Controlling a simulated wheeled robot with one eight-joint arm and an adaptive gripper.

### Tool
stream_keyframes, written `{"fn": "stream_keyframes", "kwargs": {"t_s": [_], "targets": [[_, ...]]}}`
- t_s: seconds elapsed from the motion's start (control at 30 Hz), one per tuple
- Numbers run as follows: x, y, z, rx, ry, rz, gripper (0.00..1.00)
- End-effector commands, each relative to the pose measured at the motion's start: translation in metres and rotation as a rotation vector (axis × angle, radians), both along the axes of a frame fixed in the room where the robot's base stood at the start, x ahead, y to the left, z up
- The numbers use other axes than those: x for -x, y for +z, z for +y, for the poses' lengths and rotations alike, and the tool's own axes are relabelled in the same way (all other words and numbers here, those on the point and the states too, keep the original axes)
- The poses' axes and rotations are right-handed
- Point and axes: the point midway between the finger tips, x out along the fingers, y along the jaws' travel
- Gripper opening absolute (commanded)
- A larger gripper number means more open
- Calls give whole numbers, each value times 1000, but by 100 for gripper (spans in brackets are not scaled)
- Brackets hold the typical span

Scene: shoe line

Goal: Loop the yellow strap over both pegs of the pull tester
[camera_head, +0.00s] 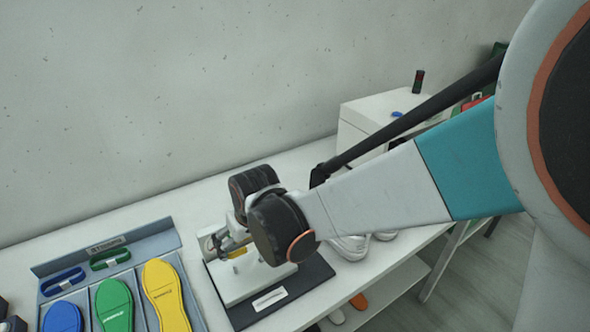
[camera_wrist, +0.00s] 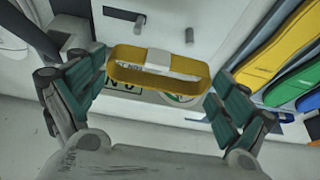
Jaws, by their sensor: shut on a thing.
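The yellow strap (camera_wrist: 158,72) is a closed oval loop with a white label; a small yellow part of it shows in the head view (camera_head: 238,254). My gripper (camera_wrist: 158,80) is shut on the strap, with a green-padded finger at each end of the loop. In the head view my gripper (camera_head: 236,243) is over the pull tester (camera_head: 236,283). Two grey pegs show in the wrist view, one at the left (camera_wrist: 139,23) and one at the right (camera_wrist: 189,35). The strap appears apart from both pegs. My wrist hides much of the tester in the head view.
A grey-blue tray (camera_head: 160,237) at the left holds yellow (camera_head: 166,293), green (camera_head: 114,305) and blue (camera_head: 62,317) insoles, plus blue (camera_head: 63,281) and green (camera_head: 110,259) straps. White shoes (camera_head: 350,247) stand right of the tester. A white box (camera_head: 375,115) is behind.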

Motion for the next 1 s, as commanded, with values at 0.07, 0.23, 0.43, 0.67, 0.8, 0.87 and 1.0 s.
{"fn": "stream_keyframes", "kwargs": {"t_s": [0.07, 0.23, 0.43, 0.67, 0.8, 0.87, 1.0], "targets": [[5, -6, 1, 0, 4, 0, 70], [8, -17, 1, 0, 5, 0, 70], [11, -30, 2, 0, 5, 0, 70], [14, -44, 2, 0, 6, 0, 70], [10, -53, 1, 0, 4, 0, 70], [9, -57, 0, 0, 3, 0, 70], [6, -66, -1, 0, 2, 0, 70]]}}
